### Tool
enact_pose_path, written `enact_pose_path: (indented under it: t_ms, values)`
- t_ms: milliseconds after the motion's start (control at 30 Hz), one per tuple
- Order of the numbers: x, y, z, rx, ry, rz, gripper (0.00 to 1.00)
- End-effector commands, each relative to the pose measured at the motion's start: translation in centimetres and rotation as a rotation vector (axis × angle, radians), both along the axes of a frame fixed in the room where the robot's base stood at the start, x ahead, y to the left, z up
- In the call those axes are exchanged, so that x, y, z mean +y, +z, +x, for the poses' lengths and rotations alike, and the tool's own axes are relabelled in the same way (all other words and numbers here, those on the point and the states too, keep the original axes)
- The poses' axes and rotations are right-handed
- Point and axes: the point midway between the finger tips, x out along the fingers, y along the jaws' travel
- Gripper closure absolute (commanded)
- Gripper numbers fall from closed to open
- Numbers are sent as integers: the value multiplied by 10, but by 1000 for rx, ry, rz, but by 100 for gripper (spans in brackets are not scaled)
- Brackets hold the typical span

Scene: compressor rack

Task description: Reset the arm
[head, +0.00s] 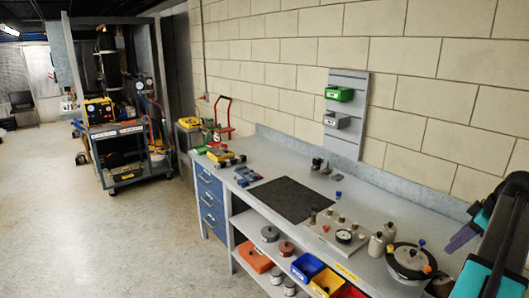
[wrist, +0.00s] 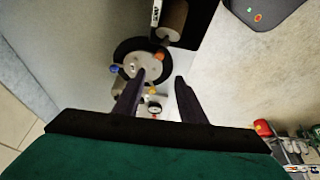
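My gripper (wrist: 160,85) shows in the wrist view with two dark purple fingers apart and nothing held between them. In the head view my arm is at the right edge, with teal and black parts and a purple finger (head: 463,238) pointing left above the bench's right end. A round black-rimmed vessel with a metal lid (head: 411,258) stands on the bench below and left of it. The same vessel (wrist: 134,66) shows beyond the fingertips in the wrist view. The other finger cannot be made out in the head view.
The grey workbench (head: 262,164) runs along a block wall. A black mat (head: 290,199), a plate with a gauge (head: 338,232) and small bottles (head: 376,246) stand on it. A cart (head: 122,160) stands left; the floor between is clear.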

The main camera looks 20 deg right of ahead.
Motion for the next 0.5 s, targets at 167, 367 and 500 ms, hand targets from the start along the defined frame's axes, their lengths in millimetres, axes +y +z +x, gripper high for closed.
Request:
enact_pose_path:
  t_ms: [167,367,500]
  values:
    - [27,-29,37,31,-19,25,63]
    - [69,-69,85,78,-55,53,63]
    - [101,-96,115,112,-80,68,63]
